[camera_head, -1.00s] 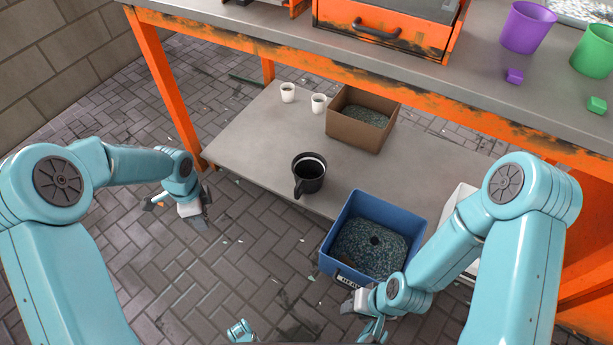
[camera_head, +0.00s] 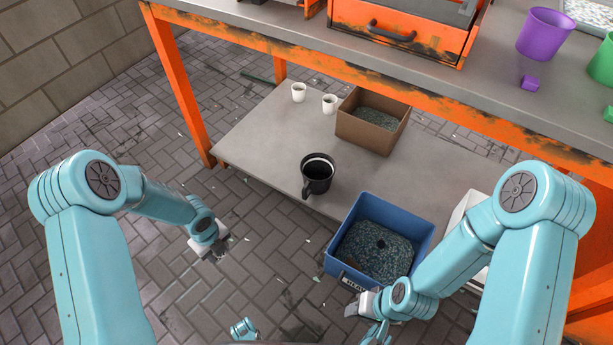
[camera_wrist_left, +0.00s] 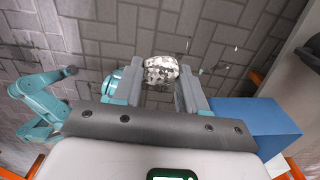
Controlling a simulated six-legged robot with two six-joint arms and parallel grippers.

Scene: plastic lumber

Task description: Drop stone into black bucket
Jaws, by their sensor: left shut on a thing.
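A black bucket (camera_head: 316,175) with a handle stands upright on the lower grey shelf, near its front edge. My left gripper (camera_head: 220,248) is over the paved floor, to the left of the bucket and apart from it. In the left wrist view, the left gripper (camera_wrist_left: 161,80) is shut on a speckled white and grey stone (camera_wrist_left: 160,69) between its two fingers. The stone is hard to make out in the head view. My right gripper (camera_head: 366,318) is low at the front of the blue bin; its fingers do not show clearly.
A blue bin (camera_head: 345,225) of gravel with a dark lump stands right of the bucket. A cardboard box (camera_head: 365,135) and two white cups (camera_head: 329,104) (camera_head: 298,92) are behind. The orange workbench (camera_head: 400,75) overhangs the lower shelf (camera_head: 260,135). The floor at left is clear.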

